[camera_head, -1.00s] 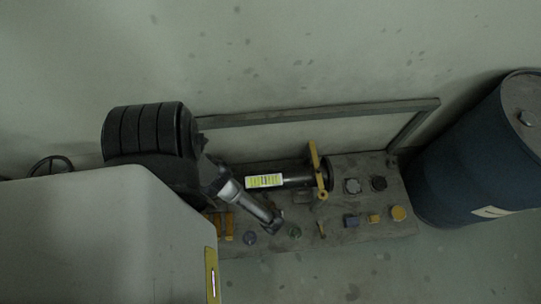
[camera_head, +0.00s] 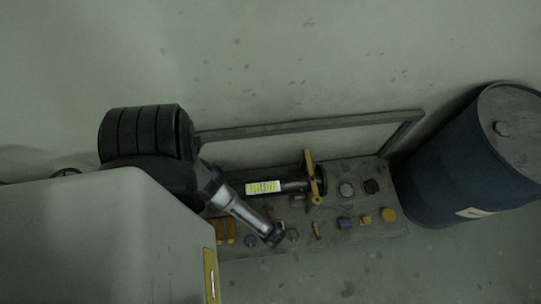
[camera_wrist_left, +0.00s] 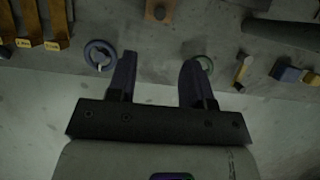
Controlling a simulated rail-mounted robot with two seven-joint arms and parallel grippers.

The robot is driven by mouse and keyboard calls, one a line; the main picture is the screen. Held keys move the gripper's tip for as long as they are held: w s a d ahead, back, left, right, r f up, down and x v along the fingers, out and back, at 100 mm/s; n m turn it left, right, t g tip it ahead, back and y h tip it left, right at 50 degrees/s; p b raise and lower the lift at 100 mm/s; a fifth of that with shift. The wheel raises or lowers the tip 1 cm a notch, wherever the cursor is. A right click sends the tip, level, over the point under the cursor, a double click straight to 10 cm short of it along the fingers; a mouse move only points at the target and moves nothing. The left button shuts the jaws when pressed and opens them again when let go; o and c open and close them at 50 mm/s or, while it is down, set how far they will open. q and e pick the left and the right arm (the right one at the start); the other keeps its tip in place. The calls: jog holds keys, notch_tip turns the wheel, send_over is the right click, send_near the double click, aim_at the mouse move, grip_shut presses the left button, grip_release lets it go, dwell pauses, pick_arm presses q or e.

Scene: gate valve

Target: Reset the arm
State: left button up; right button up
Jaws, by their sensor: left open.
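My left arm comes in from the left in the head view, and its gripper (camera_head: 274,236) hangs over the front part of the panel, between small round knobs. In the left wrist view the left gripper (camera_wrist_left: 155,75) has its two dark fingers wide apart with nothing between them. The gate valve pipe (camera_head: 292,186) with a yellow and white label lies behind the gripper, with a yellow handle (camera_head: 311,170) across its right end. My right gripper is in neither view.
A blue drum (camera_head: 440,170) stands at the right. A grey frame (camera_head: 310,124) rises behind the panel. A grey box-like body fills the lower left. The floor in front is clear.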

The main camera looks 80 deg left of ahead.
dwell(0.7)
pick_arm(q)
jog(key=w+d+r+n+t+h+p, duration=0.1)
jog(key=w+d+r+n, duration=0.25)
jog(key=r, duration=0.55)
jog(key=w+d+r+n+h+p, duration=0.1)
jog(key=w+d+r+n+h, duration=0.1)
jog(key=w+r+n, duration=0.45)
jog(key=w+d+r+n+t+h+p, duration=0.1)
jog(key=w+d+r+n, duration=0.15)
jog(key=r, duration=0.75)
jog(key=s+a+r+n+t+p, duration=0.1)
jog(key=a+r+p, duration=0.15)
jog(key=r, duration=0.45)
jog(key=s+a+r+n+t+h+p, duration=0.1)
jog(key=s+r+p, duration=0.15)
jog(key=r, duration=0.55)
jog(key=a+r+n+t+p, duration=0.1)
jog(key=r+p, duration=0.2)
jog(key=r, duration=0.4)
jog(key=s+a+r+g+p, duration=0.1)
jog(key=s+r+g+p, duration=0.1)
jog(key=s+r+p, duration=0.45)
notch_tip(320, 180, up, 33)
jog(key=p, duration=3.6)
jog(key=shift+a+n, duration=0.2)
jog(key=shift+n, duration=0.25)
